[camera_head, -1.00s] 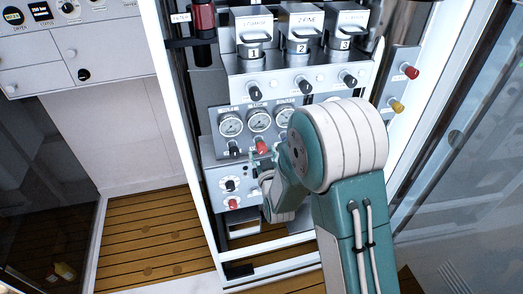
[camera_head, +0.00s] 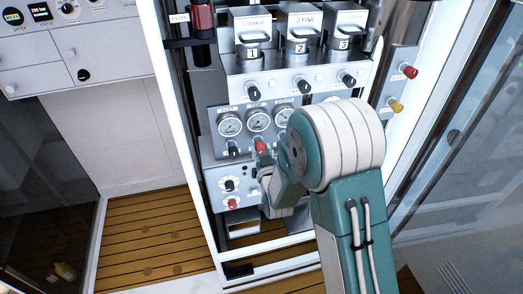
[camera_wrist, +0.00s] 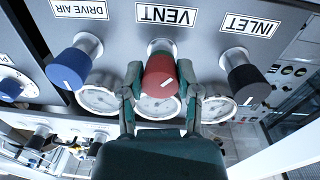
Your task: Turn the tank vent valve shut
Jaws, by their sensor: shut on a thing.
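The vent valve is a red knob (camera_wrist: 160,76) with a short white pointer line, under the VENT label (camera_wrist: 167,15), which appears upside down in the wrist view. My gripper (camera_wrist: 161,83) is shut on this knob, with one finger on each side. The pointer line slants on the knob face. In the head view the red knob (camera_head: 261,146) sits below the gauges, with my gripper (camera_head: 263,155) at it. My arm hides part of the panel to the right.
A blue DRIVE AIR knob (camera_wrist: 70,68) and a black INLET knob (camera_wrist: 245,80) flank the vent knob closely. Round gauges (camera_head: 229,124) sit above it in the head view. A lower panel has another red knob (camera_head: 232,203). The white cabinet frame (camera_head: 190,120) stands left.

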